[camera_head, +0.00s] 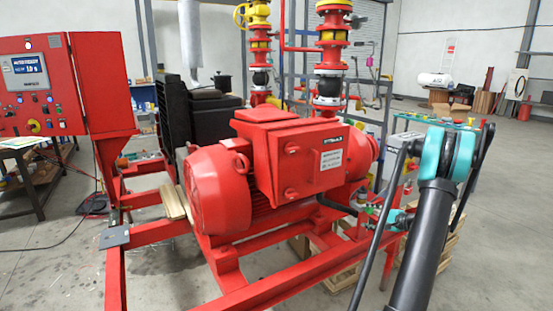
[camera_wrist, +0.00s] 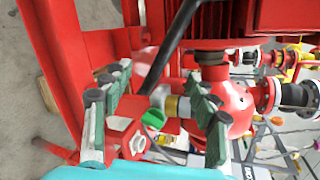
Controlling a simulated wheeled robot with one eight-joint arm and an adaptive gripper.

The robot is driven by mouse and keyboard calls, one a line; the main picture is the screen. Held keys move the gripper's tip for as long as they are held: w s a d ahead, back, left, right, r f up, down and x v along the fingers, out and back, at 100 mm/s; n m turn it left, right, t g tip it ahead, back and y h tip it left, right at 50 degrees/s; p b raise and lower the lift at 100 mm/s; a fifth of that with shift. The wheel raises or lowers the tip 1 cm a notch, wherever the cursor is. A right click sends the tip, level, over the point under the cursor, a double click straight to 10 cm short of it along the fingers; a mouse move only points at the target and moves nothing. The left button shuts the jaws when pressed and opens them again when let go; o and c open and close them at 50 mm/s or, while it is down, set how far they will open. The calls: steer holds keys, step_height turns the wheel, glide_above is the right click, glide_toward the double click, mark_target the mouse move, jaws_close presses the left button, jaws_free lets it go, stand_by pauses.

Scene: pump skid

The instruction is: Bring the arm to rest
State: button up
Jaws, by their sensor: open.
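My gripper (camera_wrist: 158,112) is open in the wrist view, its dark green-grey padded fingers spread left and right. Between them, farther off, show a small green handle (camera_wrist: 153,118) and a brass-coloured fitting (camera_wrist: 178,106) on red pipework. I see no contact between the fingers and these parts. In the head view my arm rises at the right with a teal joint, then bends down beside the skid. A teal part of it shows low by the motor's right end. The fingertips are too small there to make out.
A large red motor (camera_head: 220,190) sits on a red skid frame (camera_head: 265,292). A red control panel (camera_head: 30,85) stands at the left. Red and yellow valve columns (camera_head: 332,45) rise behind. A green-topped table (camera_head: 440,122) stands behind my arm. Open floor (camera_head: 500,220) lies to the right.

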steer(key=s+a+r+n+g+h, duration=0.35)
steer(key=s+a+n+g, duration=0.3)
steer(key=s+a, duration=1.15)
steer(key=s+a+f+n+h, duration=0.1)
steer(key=s+n, duration=0.3)
steer(key=s, duration=0.6)
steer(key=s+a+f+n+h, duration=0.1)
steer(key=s+a+n+h, duration=0.1)
steer(key=s, duration=0.8)
steer(key=shift+s+f+n+g+h, duration=0.4)
steer(key=shift+n+h, duration=0.45)
steer(key=shift+h, duration=0.2)
